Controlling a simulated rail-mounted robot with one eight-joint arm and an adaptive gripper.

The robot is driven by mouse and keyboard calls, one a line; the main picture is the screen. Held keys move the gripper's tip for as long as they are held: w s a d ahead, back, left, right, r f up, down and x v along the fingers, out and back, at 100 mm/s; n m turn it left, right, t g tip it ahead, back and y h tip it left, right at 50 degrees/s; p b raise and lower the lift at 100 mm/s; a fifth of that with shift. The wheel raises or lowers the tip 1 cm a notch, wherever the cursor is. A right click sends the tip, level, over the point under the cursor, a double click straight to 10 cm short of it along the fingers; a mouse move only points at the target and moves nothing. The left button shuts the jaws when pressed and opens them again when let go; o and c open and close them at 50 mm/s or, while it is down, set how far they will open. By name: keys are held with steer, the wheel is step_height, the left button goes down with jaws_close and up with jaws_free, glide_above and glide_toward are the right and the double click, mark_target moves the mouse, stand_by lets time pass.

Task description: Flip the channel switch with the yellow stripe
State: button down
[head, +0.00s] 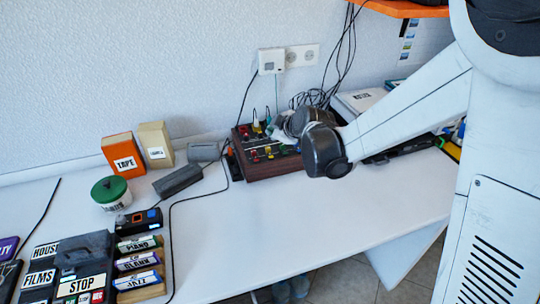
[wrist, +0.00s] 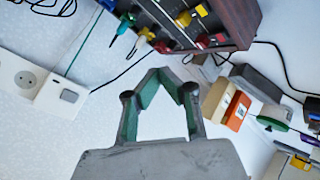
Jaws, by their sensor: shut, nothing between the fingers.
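A wooden-sided control box (head: 262,168) with a dark panel stands on the table against the wall. It carries red and yellow knobs or switches and plugged cables. I cannot make out which switch bears the yellow stripe. My gripper (wrist: 160,72) is shut and empty, its fingertips together just short of the panel's edge in the picture. In the head view my wrist hides part of the box and most of the gripper.
Left stand an orange tape box (head: 123,155), a beige box (head: 156,145) and a green-lidded tin (head: 111,193). A label rack (head: 139,264) sits at front left. The table's middle front is clear.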

mark_target(267, 149)
steer(key=f+b, duration=0.1)
steer(key=f, duration=0.1)
steer(key=f+b, duration=0.2)
steer(key=w+f+b, duration=0.1)
steer(key=f, duration=0.2)
steer(key=shift+a+f+b, duration=0.1)
steer(key=shift+a+b, duration=0.1)
steer(key=shift+b, duration=0.1)
steer(key=shift+f, duration=0.15)
stand_by(1.0)
steer(key=shift+f+b, duration=0.3)
steer(key=shift+b, duration=0.15)
steer(key=shift+f+b, duration=0.25)
steer(key=shift+b, duration=0.05)
stand_by(0.5)
steer(key=shift+r, duration=0.2)
steer(key=shift+r+p, duration=0.4)
steer(key=shift+r, duration=0.1)
stand_by(0.3)
steer(key=shift+s+d+r+p, duration=0.1)
steer(key=shift+s+r+p, duration=0.1)
steer(key=shift+r+p, duration=0.85)
steer(key=shift+s+d+r+p, duration=0.15)
steer(key=shift+r+p, duration=0.35)
steer(key=shift+r, duration=1)
steer(key=shift+a, duration=0.1)
